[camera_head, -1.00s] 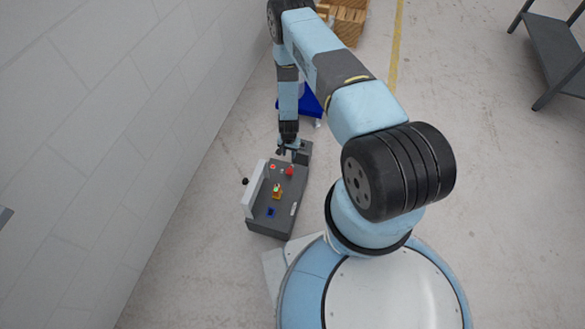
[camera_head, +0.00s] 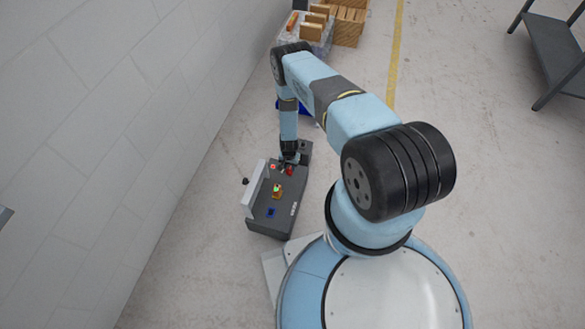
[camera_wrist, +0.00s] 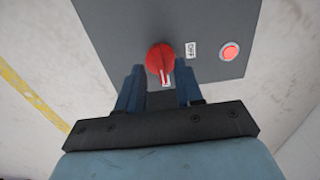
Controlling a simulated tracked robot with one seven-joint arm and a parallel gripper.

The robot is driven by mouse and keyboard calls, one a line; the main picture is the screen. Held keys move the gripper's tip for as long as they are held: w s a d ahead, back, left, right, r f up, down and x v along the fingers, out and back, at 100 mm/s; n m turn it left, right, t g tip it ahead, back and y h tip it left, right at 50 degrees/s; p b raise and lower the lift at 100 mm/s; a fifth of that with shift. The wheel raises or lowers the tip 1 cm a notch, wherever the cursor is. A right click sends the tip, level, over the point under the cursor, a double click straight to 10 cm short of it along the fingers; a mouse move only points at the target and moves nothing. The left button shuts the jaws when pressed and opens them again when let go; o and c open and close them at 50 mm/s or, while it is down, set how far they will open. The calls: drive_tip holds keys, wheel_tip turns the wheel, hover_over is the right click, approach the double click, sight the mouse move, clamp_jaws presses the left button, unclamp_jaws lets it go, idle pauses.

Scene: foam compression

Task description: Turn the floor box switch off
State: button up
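The grey floor box (camera_head: 262,223) stands near the wall in the head view, with controls on its top. Its red rotary switch (camera_wrist: 158,57) is in the middle of the wrist view, with its white-marked end pointing toward my gripper. An "OFF" label (camera_wrist: 191,50) sits just right of the switch. My gripper (camera_wrist: 160,76) is open, with one blue finger on each side of the switch's near end and visible gaps. In the head view my gripper (camera_head: 289,160) is low over the box's far end, partly hiding the switch (camera_head: 288,172).
A red round button (camera_wrist: 229,52) is right of the label. The box also carries a yellow part with a green top (camera_head: 277,190) and a blue part (camera_head: 270,212).

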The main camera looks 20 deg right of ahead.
drive_tip(key=shift+f, duration=0.8)
drive_tip(key=shift+c, duration=0.4)
clamp_jaws()
